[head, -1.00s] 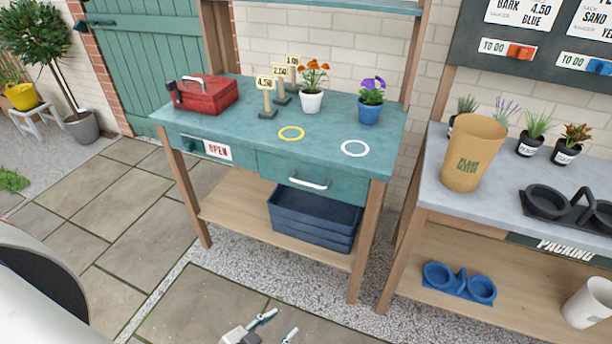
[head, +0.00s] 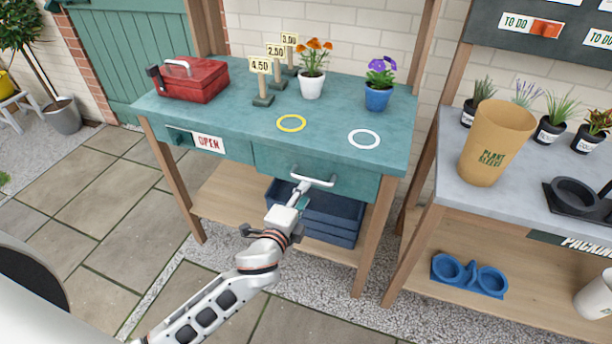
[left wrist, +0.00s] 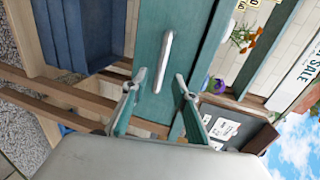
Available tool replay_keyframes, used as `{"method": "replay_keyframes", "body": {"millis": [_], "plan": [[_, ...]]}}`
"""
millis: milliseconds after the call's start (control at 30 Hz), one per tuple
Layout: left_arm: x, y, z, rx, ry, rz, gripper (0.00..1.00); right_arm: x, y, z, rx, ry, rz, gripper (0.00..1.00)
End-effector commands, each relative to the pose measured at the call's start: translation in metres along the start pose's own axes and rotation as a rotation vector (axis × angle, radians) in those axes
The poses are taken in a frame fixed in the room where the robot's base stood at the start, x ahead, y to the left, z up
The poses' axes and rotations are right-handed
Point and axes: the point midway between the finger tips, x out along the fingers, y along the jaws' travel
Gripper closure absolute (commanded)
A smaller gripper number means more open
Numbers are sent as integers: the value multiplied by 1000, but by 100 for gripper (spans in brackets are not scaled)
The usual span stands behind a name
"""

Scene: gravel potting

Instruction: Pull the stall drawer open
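The stall drawer (head: 350,185) is a teal front under the right half of the stall's top, and it looks shut. Its pale bar handle (head: 320,182) runs across the front. In the left wrist view the handle (left wrist: 165,60) stands upright in the picture on the drawer front (left wrist: 181,40). My left gripper (head: 300,188) is at the handle's left part in the head view. In the left wrist view my left gripper (left wrist: 160,82) is open, its teal fingers either side of the handle's near end. Whether they touch it I cannot tell. My right gripper is not in view.
Blue crates (head: 335,222) sit on the shelf below the drawer. On the stall top (head: 225,115) are a red toolbox (head: 195,82), price signs, two flower pots, a yellow ring (head: 291,123) and a white ring (head: 364,139). The packing bench (head: 440,185) stands right.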

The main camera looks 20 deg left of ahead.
Motion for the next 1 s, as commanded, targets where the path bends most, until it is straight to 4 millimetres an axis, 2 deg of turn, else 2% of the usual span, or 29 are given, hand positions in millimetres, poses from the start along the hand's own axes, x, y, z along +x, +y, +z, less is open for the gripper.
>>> {"method": "replay_keyframes", "body": {"millis": [167,300,500,700,933,967,1000], "plan": [[18,-2,0,12,-2,-5,72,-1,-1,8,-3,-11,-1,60],[41,-2,0,9,-1,-4,72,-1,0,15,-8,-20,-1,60],[67,-1,0,6,-1,-3,72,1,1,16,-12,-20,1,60],[77,-1,0,6,-1,-2,72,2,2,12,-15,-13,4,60],[78,-2,0,5,0,-2,72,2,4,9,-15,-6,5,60],[78,-2,0,5,0,-2,77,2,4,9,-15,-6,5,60],[78,-2,0,5,0,-2,87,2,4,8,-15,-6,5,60]]}}
